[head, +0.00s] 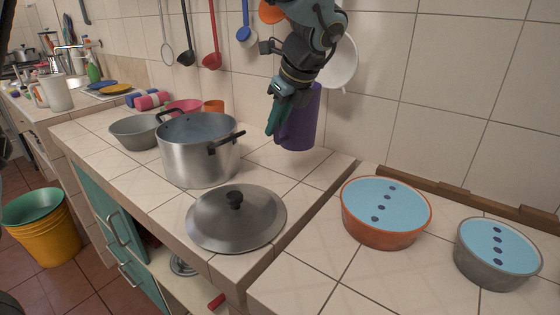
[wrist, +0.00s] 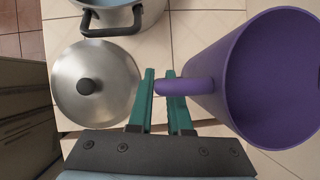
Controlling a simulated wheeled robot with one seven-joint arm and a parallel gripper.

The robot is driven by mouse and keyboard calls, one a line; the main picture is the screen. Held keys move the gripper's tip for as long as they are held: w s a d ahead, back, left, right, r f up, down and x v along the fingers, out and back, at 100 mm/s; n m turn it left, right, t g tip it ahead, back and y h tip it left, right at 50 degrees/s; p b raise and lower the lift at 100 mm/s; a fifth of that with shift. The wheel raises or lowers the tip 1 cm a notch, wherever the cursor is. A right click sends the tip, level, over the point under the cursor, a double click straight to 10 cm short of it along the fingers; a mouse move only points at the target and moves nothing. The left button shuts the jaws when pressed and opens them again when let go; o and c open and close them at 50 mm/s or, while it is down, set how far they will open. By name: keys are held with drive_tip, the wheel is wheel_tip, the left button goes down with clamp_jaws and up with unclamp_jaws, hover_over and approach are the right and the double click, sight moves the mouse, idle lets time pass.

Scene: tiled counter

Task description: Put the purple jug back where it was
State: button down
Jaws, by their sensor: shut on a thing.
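The purple jug (head: 303,122) is at the back of the tiled counter in the head view, near the wall. My gripper (head: 276,125) is at its left side and partly covers it. In the wrist view the jug (wrist: 270,80) fills the right side, its open mouth showing and empty inside. My gripper's green fingers (wrist: 161,95) are closed on the jug's handle (wrist: 185,87). The jug looks upright or nearly so. I cannot tell whether its base touches the counter.
A steel pot (head: 198,150) stands left of the jug, with its lid (head: 236,218) in front. A grey bowl (head: 134,132) and an orange cup (head: 213,106) are farther left. Two blue-topped bowls (head: 386,212) sit on the right counter. Utensils and a white pan (head: 343,65) hang on the wall.

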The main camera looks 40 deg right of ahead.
drive_tip(key=shift+f+p, duration=0.35)
drive_tip(key=shift+f, duration=3.55)
drive_tip(key=c, duration=0.8)
unclamp_jaws()
drive_tip(key=shift+c, duration=0.2)
drive_tip(key=b+v, duration=0.1)
drive_tip(key=v, duration=1.1)
drive_tip(key=shift+s, duration=0.1)
